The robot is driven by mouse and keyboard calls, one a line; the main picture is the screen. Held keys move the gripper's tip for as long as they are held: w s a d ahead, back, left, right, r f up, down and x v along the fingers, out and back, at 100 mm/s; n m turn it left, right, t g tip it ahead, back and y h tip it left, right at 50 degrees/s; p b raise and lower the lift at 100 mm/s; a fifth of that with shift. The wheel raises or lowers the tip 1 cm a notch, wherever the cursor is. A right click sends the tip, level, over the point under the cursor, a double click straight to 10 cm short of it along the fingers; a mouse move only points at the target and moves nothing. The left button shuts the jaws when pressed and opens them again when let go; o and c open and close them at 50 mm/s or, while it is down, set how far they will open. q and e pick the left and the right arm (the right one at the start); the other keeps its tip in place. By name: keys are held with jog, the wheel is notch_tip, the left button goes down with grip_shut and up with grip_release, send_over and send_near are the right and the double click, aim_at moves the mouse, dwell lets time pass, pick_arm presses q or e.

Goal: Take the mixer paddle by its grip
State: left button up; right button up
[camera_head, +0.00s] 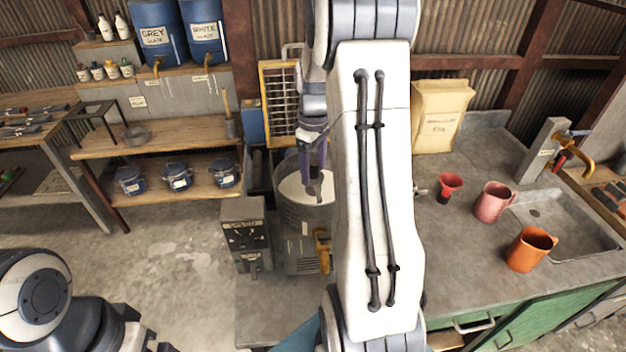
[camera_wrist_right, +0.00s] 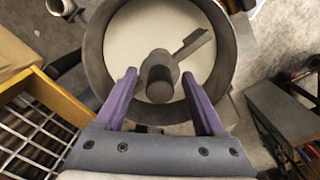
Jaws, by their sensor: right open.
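The mixer paddle (camera_wrist_right: 194,46) is in the round mixer drum (camera_wrist_right: 240,45), over a pale surface. Its dark round grip (camera_wrist_right: 159,84) points up toward the wrist camera. In the head view the paddle (camera_head: 315,191) shows just below my right gripper (camera_head: 313,162). My right gripper (camera_wrist_right: 159,76) is open, its purple fingers pointing down over the drum. In the wrist view the grip appears between the fingertips, with a gap on both sides; I cannot tell their height difference. My left gripper is out of view; only part of my left arm shows at lower left.
A grey control box (camera_head: 247,235) stands left of the drum, and a yellow-framed rack (camera_head: 280,100) is behind it. A paper bag (camera_head: 440,113), red funnel (camera_head: 450,187), pink jug (camera_head: 493,202) and orange jug (camera_head: 530,249) stand on the right counter. My right arm hides the middle.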

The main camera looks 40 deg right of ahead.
jog(key=c, duration=1.1)
jog(key=shift+r, duration=0.1)
grip_shut()
notch_tip(320, 180, up, 18)
jog(key=b, duration=0.2)
